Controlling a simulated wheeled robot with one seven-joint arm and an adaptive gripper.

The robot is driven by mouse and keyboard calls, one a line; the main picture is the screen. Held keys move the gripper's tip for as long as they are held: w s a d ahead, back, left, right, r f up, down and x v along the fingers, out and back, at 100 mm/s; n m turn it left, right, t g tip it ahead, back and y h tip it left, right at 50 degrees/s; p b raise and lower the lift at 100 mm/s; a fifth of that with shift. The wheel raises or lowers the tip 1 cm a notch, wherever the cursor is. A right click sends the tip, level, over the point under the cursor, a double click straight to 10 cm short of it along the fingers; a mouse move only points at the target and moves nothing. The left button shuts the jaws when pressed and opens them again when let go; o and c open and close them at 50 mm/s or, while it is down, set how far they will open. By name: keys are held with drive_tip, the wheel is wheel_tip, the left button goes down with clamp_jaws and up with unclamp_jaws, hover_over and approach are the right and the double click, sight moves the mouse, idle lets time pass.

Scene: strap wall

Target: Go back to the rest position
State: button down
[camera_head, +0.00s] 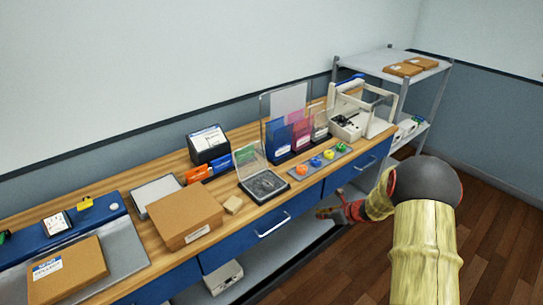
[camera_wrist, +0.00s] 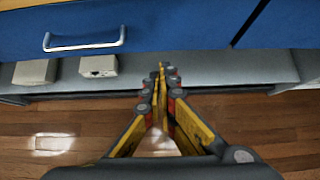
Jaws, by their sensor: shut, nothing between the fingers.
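My gripper (camera_wrist: 162,72) is shut and empty, its yellow and black fingers together in the middle of the wrist view. In the head view my gripper (camera_head: 322,212) is low in front of the workbench, beside the blue drawer fronts, at the end of my arm, which comes in from the lower right. In the wrist view the grey lower shelf (camera_wrist: 210,72) lies beyond the fingertips, with a blue drawer front (camera_wrist: 180,25) above it. I cannot tell whether the fingertips touch the shelf.
The wooden workbench (camera_head: 235,220) holds a cardboard box (camera_head: 180,215), an open clear-lidded case (camera_head: 263,183), colored knobs on a strip and a white machine (camera_head: 347,122). A drawer handle (camera_head: 273,226) sticks out. A metal rack (camera_head: 400,88) stands at the back right. The wooden floor (camera_head: 500,225) at right is clear.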

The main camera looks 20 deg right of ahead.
drive_tip(key=s+a+r+n+g+y, duration=0.1)
drive_tip(key=s+a+r+n+g, duration=0.15)
drive_tip(key=s+a+n, duration=0.35)
drive_tip(key=s+a+r+n+g+y, duration=0.1)
drive_tip(key=s+a+r+n+g, duration=0.15)
drive_tip(key=s+a+n, duration=0.45)
drive_tip(key=s+a+r+n+t+h, duration=0.1)
drive_tip(key=s+a+r+n, duration=0.3)
drive_tip(key=s+r+n, duration=0.5)
drive_tip(key=s+a+r+n+t+h, duration=0.1)
drive_tip(key=s+a+r+n+h, duration=0.3)
drive_tip(key=s+r+n, duration=0.5)
drive_tip(key=s+r, duration=0.5)
drive_tip(key=r, duration=0.2)
drive_tip(key=shift+s+a+r+h, duration=0.15)
drive_tip(key=shift+s+a+h, duration=0.15)
drive_tip(key=shift+a, duration=0.05)
